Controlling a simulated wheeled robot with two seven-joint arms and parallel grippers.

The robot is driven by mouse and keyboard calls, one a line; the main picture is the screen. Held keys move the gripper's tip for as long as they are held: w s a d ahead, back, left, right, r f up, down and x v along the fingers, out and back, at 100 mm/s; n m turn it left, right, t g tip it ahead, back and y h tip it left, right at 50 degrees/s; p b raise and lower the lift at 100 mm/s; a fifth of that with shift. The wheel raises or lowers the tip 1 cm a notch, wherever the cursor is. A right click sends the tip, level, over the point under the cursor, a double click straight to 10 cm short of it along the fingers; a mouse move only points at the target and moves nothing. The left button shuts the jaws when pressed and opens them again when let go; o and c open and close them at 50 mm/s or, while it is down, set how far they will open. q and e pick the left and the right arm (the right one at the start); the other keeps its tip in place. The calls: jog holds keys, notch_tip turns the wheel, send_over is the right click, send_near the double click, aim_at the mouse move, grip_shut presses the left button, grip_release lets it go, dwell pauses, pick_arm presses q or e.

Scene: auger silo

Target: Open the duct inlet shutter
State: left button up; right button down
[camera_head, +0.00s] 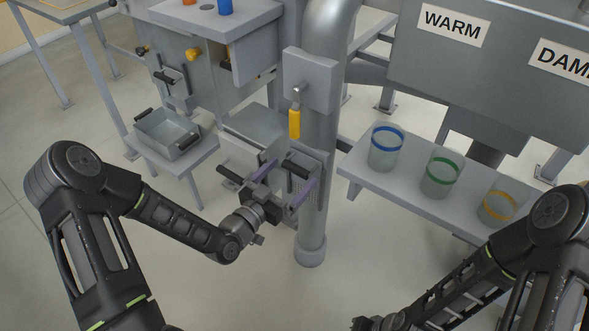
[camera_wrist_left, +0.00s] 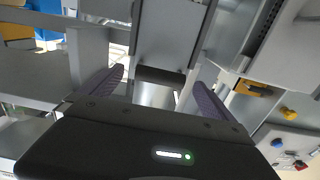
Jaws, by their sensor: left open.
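The duct inlet shutter (camera_head: 310,168) is a grey plate low on the vertical duct pipe, with a black bar handle (camera_head: 296,168). My left gripper (camera_head: 291,174) is at the shutter, its two purple fingers spread open on either side of the handle. In the left wrist view the black handle (camera_wrist_left: 160,76) lies between the open fingertips, in front of a grey plate (camera_wrist_left: 170,35). A gap shows beside each finger, and I cannot tell whether either touches. Only a dark part of my right arm's end shows at the bottom edge of the head view; its fingers are hidden.
A box with a yellow lever (camera_head: 294,124) sits on the duct above the shutter. A shelf (camera_head: 365,172) at right holds jars with blue, green and orange bands. A metal tray (camera_head: 166,135) stands at left. Open floor lies in front of the duct.

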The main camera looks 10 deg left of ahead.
pick_arm(q)
jog(key=v, duration=0.4)
jog(key=shift+s+a, duration=0.15)
jog(key=shift+s, duration=0.2)
jog(key=s+d+f+n+g+y, duration=0.1)
jog(key=s+f+n+g, duration=0.25)
jog(key=f, duration=0.45)
jog(key=s+f+n+g+y, duration=0.1)
jog(key=s+f+n+g, duration=0.2)
jog(key=f, duration=0.5)
jog(key=s+d+f+g, duration=0.4)
jog(key=s+g, duration=0.1)
jog(key=s, duration=0.4)
jog(key=s+d+f+g, duration=0.4)
jog(key=s+d+g, duration=0.1)
jog(key=s, duration=0.4)
notch_tip(320, 180, up, 19)
jog(key=p, duration=1.9)
jog(key=shift+w+d+t+y, duration=0.25)
jog(key=shift+d+t+y, duration=0.05)
jog(key=shift+d+t, duration=0.1)
